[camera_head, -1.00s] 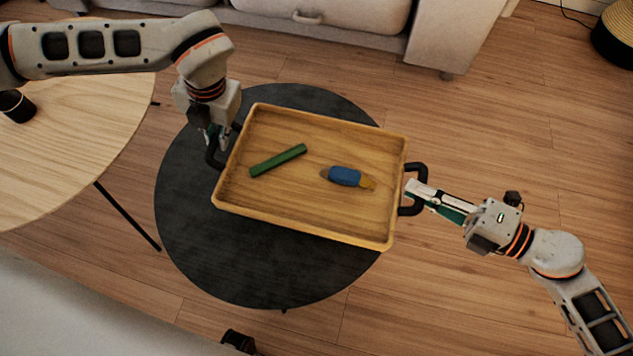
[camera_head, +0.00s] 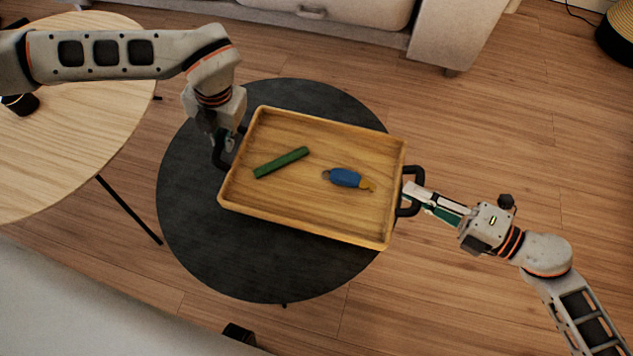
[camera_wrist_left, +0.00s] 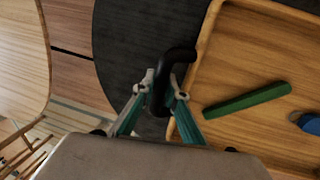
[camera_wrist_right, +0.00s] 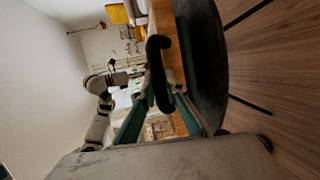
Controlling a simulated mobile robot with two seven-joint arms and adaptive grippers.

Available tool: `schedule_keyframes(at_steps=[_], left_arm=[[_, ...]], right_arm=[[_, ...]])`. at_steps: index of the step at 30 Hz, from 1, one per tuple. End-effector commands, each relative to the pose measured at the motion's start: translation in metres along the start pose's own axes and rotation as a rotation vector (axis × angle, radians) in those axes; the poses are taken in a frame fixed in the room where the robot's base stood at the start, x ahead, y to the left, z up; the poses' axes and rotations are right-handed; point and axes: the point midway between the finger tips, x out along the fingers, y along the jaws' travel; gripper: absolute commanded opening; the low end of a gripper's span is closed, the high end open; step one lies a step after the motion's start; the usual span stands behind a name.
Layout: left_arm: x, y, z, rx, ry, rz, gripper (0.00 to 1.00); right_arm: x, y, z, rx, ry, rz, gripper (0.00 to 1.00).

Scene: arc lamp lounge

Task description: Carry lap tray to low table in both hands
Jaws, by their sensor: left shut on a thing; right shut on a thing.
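The wooden lap tray (camera_head: 300,221) is over the dark round low table (camera_head: 200,262) in the head view. A green bar (camera_head: 281,162) and a blue thing with a yellow end (camera_head: 345,178) lie in it. My left gripper (camera_head: 222,150) is shut on the tray's left black handle (camera_wrist_left: 176,60). My right gripper (camera_head: 411,190) is shut on the right black handle (camera_wrist_right: 155,62). In the right wrist view the tray edge appears above the table top. The head view does not show clearly how large the gap is.
A pale wooden round table (camera_head: 70,120) with a dark cylinder (camera_head: 22,104) on it stands at the left. A light sofa (camera_head: 380,20) is at the back. A pale surface (camera_head: 80,310) fills the lower left. Wood floor (camera_head: 520,120) is clear at the right.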

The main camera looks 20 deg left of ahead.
Motion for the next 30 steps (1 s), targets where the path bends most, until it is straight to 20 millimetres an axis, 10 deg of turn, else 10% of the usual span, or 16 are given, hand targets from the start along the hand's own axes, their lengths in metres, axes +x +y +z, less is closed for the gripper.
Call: schedule_keyframes(at_steps=[8,11,30], left_arm=[[0.012,-0.002,0.001,-0.002,-0.001,0.001,0.00],[0.013,-0.002,0.001,-0.001,-0.001,0.001,0.29],[0.005,-0.003,0.001,0.000,-0.002,0.000,0.29]], right_arm=[[0.002,-0.011,0.001,0.000,-0.002,0.002,0.00],[0.002,-0.012,0.000,-0.001,-0.001,0.000,0.29],[0.002,-0.013,-0.001,0.000,0.000,0.000,0.29]])
